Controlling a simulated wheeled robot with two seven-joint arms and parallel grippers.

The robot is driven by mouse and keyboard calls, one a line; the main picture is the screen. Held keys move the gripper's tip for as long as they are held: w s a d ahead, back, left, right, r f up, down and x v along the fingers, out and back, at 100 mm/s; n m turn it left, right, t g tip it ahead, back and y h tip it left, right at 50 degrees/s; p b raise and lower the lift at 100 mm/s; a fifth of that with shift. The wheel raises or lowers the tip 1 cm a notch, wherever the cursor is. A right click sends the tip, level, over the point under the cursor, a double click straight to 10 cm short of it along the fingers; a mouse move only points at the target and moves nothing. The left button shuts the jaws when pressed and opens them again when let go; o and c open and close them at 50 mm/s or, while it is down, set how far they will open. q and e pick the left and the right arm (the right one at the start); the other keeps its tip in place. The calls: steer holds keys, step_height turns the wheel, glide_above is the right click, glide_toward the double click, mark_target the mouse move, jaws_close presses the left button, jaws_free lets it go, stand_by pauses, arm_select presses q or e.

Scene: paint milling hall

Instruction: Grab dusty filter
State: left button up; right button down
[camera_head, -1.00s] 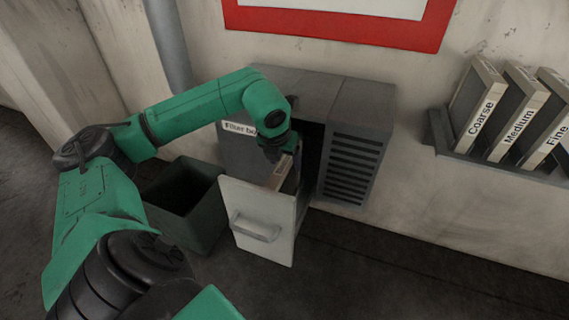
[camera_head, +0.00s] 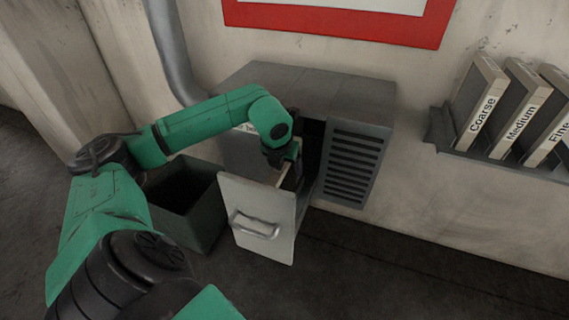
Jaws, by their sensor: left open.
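The dusty filter (camera_head: 286,178) sits inside the pulled-out drawer of the grey filter box (camera_head: 313,88); only a small part of it shows behind the drawer's pale front (camera_head: 262,205). My left gripper (camera_head: 290,166) is at the drawer opening, over the filter, pointing down. It is open; its fingertips are partly hidden by the wrist and the drawer front, so I cannot see whether they touch the filter. My right gripper is not in view.
A dark open bin (camera_head: 187,203) stands on the floor left of the drawer. A wall shelf (camera_head: 484,160) at the right holds filters labelled Coarse (camera_head: 481,104), Medium (camera_head: 520,110) and Fine (camera_head: 553,115). The floor at front right is clear.

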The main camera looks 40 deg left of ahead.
arm_select(q)
jaws_close()
stand_by(1.5)
